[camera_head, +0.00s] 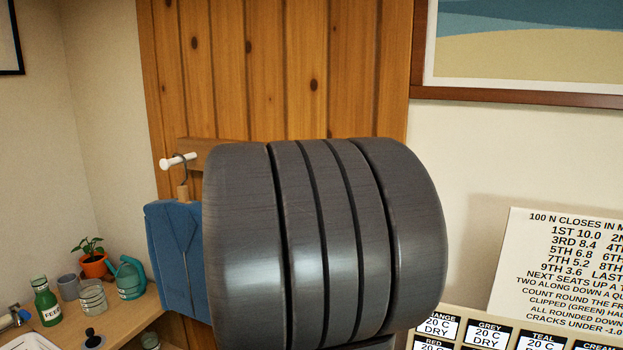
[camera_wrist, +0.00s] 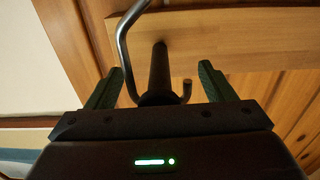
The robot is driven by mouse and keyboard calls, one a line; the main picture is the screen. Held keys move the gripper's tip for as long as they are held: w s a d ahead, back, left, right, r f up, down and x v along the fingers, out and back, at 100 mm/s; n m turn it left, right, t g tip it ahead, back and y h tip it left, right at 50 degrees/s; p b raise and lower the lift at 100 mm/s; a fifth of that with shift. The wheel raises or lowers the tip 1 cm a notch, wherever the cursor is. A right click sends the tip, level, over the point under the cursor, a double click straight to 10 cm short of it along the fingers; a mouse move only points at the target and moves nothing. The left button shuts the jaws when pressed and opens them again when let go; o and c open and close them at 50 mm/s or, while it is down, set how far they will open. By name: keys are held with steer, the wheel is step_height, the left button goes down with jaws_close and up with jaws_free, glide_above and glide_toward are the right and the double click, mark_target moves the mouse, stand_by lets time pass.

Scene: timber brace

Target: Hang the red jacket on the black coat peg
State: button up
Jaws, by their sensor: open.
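The black coat peg (camera_wrist: 159,68) sticks out from a wooden rail (camera_wrist: 235,38) in the wrist view. A bare metal hanger hook (camera_wrist: 123,42) curves around the peg, its short tip to the right of it; whether it bears on the peg cannot be told. My gripper (camera_wrist: 162,67) is open, one finger on each side of the peg and hook. The wrist picture appears upside down. The red jacket shows in neither view. In the head view my arm hides the black peg and my gripper.
A blue jacket (camera_head: 172,250) hangs at the left from a white peg (camera_head: 178,160), close beside my arm. A lower-left counter (camera_head: 135,322) holds a potted plant (camera_head: 92,262), a teal watering can (camera_head: 131,278) and bottles. A sign board (camera_head: 560,265) stands at the lower right.

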steer(key=b+v, duration=0.1)
steer(key=v, duration=1.2)
steer(key=shift+s, duration=0.4)
steer(key=p+x, duration=0.1)
steer(key=x, duration=1.3)
steer(key=shift+a, duration=0.1)
steer(key=shift+r, duration=0.4)
steer(key=shift+s+r, duration=0.1)
steer(key=shift+r, duration=0.05)
